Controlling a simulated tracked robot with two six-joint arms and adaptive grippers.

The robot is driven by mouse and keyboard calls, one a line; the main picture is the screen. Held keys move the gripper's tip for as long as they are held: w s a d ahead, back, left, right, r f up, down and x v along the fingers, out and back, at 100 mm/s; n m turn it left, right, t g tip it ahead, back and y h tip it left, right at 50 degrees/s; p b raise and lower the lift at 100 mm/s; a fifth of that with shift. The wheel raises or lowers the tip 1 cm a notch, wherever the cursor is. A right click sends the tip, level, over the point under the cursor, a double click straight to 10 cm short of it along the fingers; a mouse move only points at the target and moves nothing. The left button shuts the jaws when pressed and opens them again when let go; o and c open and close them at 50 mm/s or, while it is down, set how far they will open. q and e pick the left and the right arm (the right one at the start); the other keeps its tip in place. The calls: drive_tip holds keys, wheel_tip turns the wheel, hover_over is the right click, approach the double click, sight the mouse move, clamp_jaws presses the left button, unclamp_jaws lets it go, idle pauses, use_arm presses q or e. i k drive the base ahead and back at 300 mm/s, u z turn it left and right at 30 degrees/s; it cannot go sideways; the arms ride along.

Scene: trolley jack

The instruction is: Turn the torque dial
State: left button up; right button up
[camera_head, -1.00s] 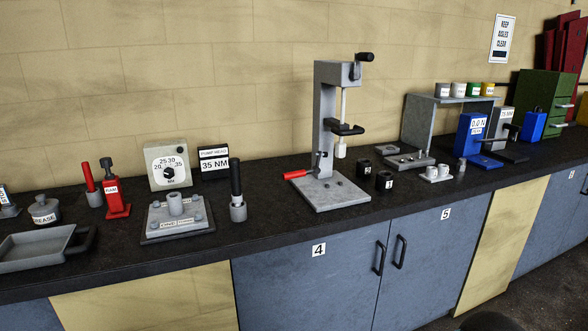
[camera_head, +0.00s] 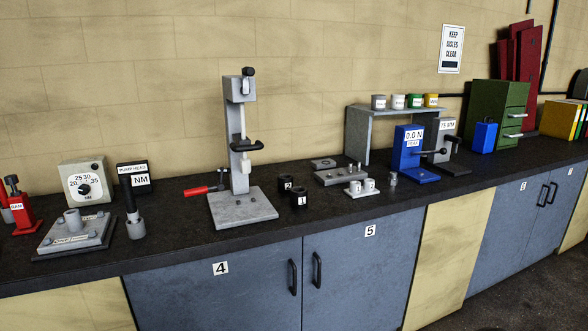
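The torque dial (camera_head: 86,185) is a cream box at the left end of the black worktop, against the wall. It has a round white face with a dark knob and a scale that reads 20, 25, 30 and 35 around it. Next to it on the right stands a black sign with a white plate (camera_head: 133,178) that reads PUMP HEAD and NM; the figure is not legible. Neither of my grippers is in the head view.
A grey block with a cylinder (camera_head: 73,222) and a black-handled tool in a grey cup (camera_head: 131,212) stand before the dial. A grey press (camera_head: 239,150) with a red lever stands further right. Blue (camera_head: 407,150) and green (camera_head: 487,112) units stand beyond. Cupboards lie below the worktop's front edge.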

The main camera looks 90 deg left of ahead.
sight(83, 189)
drive_tip(key=z, duration=0.65)
drive_tip(key=i, duration=0.2)
drive_tip(key=u, duration=3.4)
drive_tip(key=i, duration=0.3)
drive_tip(key=u, duration=1.9)
drive_tip(key=k, duration=0.55)
drive_tip(key=u, duration=0.45)
drive_tip(key=i, duration=1.6)
drive_tip(key=z, duration=0.45)
